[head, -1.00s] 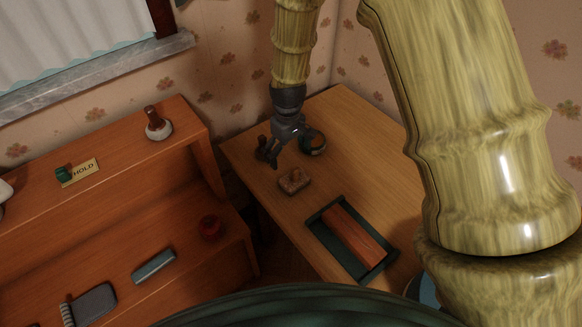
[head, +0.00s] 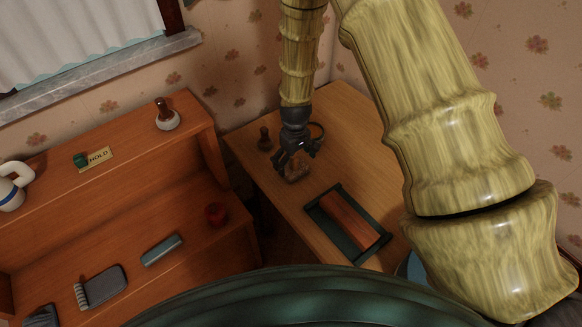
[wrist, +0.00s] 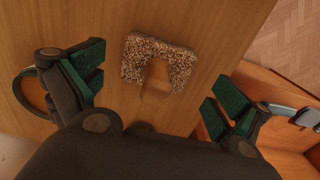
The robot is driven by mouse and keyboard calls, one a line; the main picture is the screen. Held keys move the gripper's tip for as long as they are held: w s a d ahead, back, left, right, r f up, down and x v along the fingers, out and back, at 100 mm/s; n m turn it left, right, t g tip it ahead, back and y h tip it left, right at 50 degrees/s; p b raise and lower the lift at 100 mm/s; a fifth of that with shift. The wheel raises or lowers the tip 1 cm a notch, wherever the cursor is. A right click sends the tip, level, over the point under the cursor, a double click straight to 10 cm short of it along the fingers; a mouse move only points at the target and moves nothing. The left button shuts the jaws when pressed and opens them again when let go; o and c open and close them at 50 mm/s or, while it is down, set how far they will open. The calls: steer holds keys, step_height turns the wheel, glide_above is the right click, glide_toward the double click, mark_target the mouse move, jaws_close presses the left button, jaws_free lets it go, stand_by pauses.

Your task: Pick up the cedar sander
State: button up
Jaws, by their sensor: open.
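The sander, a small block with a speckled, gritty face and a plain wooden grip, lies on the wooden table (head: 345,120). In the head view the sander (head: 296,175) is partly hidden by my gripper (head: 297,155), which is just above it. In the wrist view the sander (wrist: 183,62) shows between the two green-padded fingers of my gripper (wrist: 158,88). The fingers are wide apart and hold nothing. The gap in height between fingers and sander is hard to tell.
A dark green tray (head: 318,213) with a reddish wooden inside stands nearer on the table. An orange-brown shelf unit (head: 120,225) with several items stands left.

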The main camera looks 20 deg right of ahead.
mark_target(295, 166)
steer(key=shift+s+d+f, duration=0.15)
steer(key=shift+s+f, duration=0.05)
steer(key=shift+s, duration=0.05)
steer(key=shift+w+f+p, duration=0.25)
steer(key=shift+f, duration=0.45)
steer(key=shift+w+f+p, duration=0.2)
steer(key=shift+f+p, duration=0.05)
steer(key=shift+f, duration=0.4)
steer(key=shift+s+r, duration=0.1)
steer(key=shift+s, duration=0.1)
steer(key=shift+w, duration=0.15)
steer(key=c, duration=1)
